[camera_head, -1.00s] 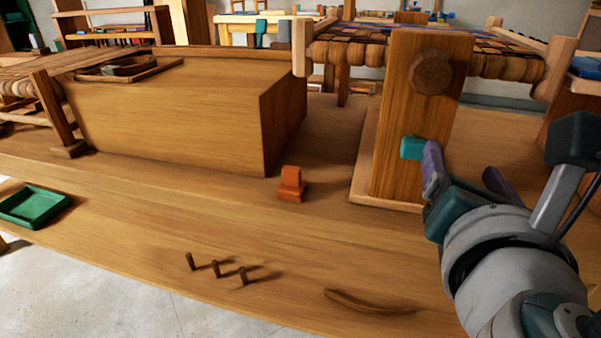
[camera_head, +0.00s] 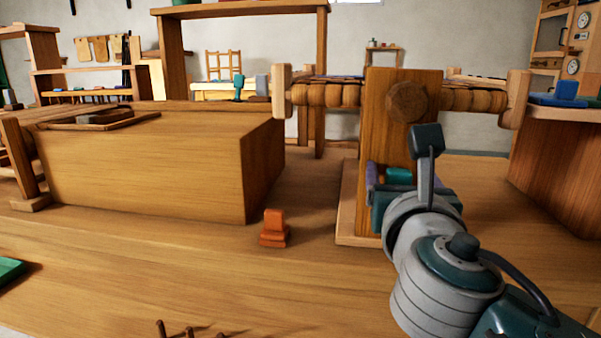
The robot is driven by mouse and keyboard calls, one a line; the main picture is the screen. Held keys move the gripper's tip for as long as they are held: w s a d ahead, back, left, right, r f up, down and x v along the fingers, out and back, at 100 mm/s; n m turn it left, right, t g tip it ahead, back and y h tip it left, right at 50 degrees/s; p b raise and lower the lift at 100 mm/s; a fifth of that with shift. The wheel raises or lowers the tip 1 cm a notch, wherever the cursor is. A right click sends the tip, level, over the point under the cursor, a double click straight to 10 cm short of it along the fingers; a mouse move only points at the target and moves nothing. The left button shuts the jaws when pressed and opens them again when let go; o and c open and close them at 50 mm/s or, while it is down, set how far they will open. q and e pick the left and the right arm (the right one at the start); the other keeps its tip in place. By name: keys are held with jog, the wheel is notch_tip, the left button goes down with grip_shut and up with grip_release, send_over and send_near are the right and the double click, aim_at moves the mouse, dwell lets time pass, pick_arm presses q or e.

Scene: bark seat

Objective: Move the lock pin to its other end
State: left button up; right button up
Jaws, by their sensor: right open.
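The upright wooden post (camera_head: 375,120) stands on a pale base, with a dark round knob (camera_head: 408,102) near its top. A teal block, which looks like the lock pin (camera_head: 398,175), shows at the lower front of the post. My right gripper (camera_head: 396,188) is open at that block. One purple finger is visible left of the block; the other is mostly hidden by my arm. I cannot tell whether the fingers touch the block. The far end of the pin is not visible. My left gripper is not in view.
A small orange block (camera_head: 274,228) stands on the bench left of the post. A large wooden box (camera_head: 150,165) is further left. Several dark pegs (camera_head: 188,331) and a green tray (camera_head: 8,270) lie near the front. A woven seat frame (camera_head: 330,95) sits behind the post.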

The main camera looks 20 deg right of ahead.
jog(key=shift+c, duration=0.2)
grip_shut()
dwell(0.5)
